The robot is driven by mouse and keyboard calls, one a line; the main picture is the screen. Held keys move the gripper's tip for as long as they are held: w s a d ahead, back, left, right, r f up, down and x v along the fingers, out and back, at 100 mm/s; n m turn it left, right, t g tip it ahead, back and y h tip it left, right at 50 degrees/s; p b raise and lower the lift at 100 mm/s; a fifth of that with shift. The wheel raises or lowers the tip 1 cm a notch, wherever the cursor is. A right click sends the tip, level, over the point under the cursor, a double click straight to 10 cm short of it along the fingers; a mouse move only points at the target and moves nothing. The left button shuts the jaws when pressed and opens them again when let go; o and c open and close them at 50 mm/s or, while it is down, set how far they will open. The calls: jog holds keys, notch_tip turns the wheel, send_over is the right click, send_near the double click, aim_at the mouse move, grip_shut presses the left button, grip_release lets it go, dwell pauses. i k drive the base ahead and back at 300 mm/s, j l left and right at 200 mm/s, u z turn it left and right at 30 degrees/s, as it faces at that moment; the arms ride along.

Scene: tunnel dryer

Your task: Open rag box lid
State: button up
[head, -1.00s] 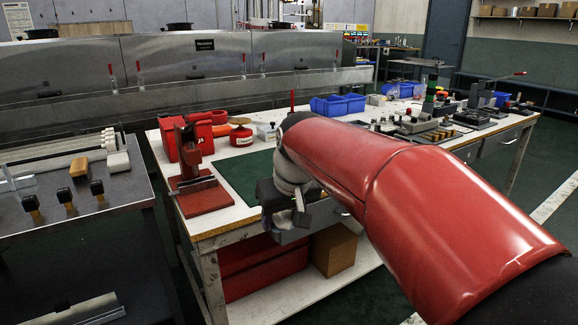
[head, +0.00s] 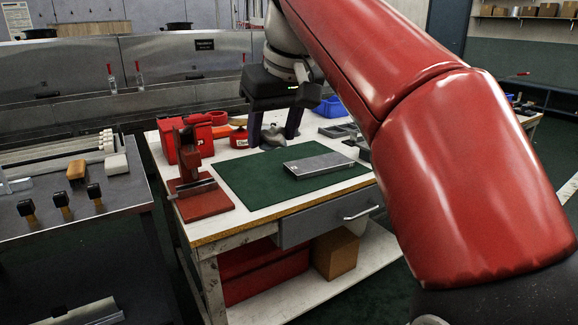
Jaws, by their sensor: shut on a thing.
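A red box (head: 203,142) stands at the bench's back left, behind a red press-like tool. It looks like the rag box, but its lid state is not clear. A second red container (head: 240,139) with a white label stands right of it. My gripper (head: 273,133) is above the back of the green mat, right of these red containers and apart from the red box. Its dark fingers point down on either side of a grey, cloth-like thing (head: 273,137), which they grip. Whether that thing touches the bench is unclear.
A flat grey metal case (head: 319,165) lies on the green mat (head: 255,192). The red press-like tool (head: 195,170) stands at the front left. A blue bin (head: 331,107) is behind. My arm hides the bench's right part.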

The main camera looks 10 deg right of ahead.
aim_at(166, 125)
jog(key=i, duration=0.9)
jog(key=k, duration=0.45)
